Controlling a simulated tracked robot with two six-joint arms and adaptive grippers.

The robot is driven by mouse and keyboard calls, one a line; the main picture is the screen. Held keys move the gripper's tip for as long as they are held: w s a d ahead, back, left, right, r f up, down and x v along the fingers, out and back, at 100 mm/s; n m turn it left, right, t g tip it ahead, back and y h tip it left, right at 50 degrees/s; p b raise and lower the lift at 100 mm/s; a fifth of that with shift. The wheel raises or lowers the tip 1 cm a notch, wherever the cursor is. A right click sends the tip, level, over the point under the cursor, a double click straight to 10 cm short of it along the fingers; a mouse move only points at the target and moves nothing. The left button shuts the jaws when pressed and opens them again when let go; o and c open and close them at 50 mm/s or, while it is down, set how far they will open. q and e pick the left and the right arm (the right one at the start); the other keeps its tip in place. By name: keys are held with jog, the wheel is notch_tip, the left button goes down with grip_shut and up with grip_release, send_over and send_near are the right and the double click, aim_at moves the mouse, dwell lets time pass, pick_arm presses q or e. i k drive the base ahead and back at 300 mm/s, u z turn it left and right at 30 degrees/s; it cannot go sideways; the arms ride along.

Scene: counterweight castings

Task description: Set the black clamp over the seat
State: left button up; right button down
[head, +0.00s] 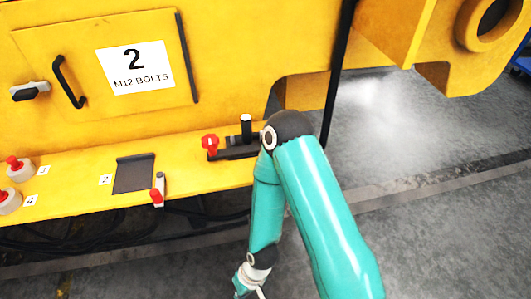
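A black clamp-like part (236,152) with an upright black post and a red knob (210,142) lies on the yellow ledge, partly behind my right arm. A dark square plate (134,175), which may be the seat, lies flat on the ledge further left, beside a small tag marked 2. Nothing stands on this plate. My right arm comes in from the lower right, bends in front of the ledge and runs down to the bottom edge, where its fingers are out of the picture. My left gripper is not in view.
A red-tipped lever (157,189) stands at the ledge's front edge. Round pale parts with red knobs (20,169) sit at the far left. A yellow wall carries a door with a black handle (68,82) and an M12 BOLTS sign (135,68). Grey floor is open at right.

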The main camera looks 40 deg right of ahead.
aim_at(241, 150)
jog(key=z, duration=0.1)
jog(key=k, duration=1.25)
jog(key=z, duration=0.4)
jog(key=i, duration=1)
jog(key=u, duration=0.1)
